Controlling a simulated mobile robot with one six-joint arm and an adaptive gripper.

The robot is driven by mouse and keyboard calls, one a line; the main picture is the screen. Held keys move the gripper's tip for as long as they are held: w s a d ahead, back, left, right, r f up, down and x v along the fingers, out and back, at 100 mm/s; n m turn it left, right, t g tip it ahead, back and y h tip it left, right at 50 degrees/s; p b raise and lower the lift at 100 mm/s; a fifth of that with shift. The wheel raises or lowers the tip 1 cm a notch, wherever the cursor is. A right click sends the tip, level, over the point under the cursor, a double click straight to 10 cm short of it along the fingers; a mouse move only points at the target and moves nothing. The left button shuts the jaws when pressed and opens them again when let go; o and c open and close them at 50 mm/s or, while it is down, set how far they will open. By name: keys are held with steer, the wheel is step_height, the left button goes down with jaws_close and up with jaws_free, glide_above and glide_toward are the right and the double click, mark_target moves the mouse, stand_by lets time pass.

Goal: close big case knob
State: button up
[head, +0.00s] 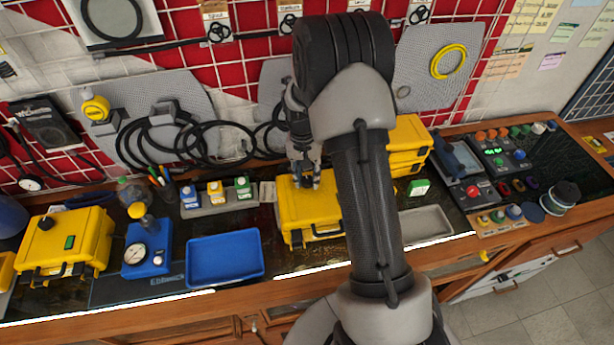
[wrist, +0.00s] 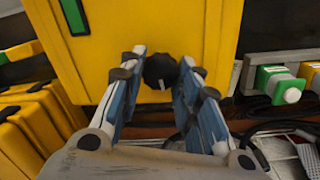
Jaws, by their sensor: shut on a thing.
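The yellow case (head: 310,212) stands on the bench in the middle, partly hidden behind my arm. In the wrist view, its yellow face (wrist: 185,25) fills the upper middle, with a green label (wrist: 73,15) to the left. The black round knob (wrist: 160,70) sits on this face, with a pale mark toward the bottom of the picture. My gripper (wrist: 162,62) is shut on the knob, one blue-padded finger on each side. In the head view, my gripper (head: 304,180) is at the top of the case, and the knob cannot be made out there.
A blue tray (head: 225,260) and a blue gauge box (head: 147,250) stand to the left, with another yellow case (head: 65,245) beyond. Small yellow cases (head: 408,145) are stacked behind my arm. A grey tray (head: 425,224) lies to the right. Hoses hang on the wall behind.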

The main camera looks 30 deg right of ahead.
mark_target(305, 177)
steer(key=shift+m, duration=0.7)
steer(key=o, duration=1.1)
steer(key=shift+c, duration=0.2)
step_height(305, 177, up, 12)
steer(key=w, duration=0.1)
steer(key=shift+a, duration=0.15)
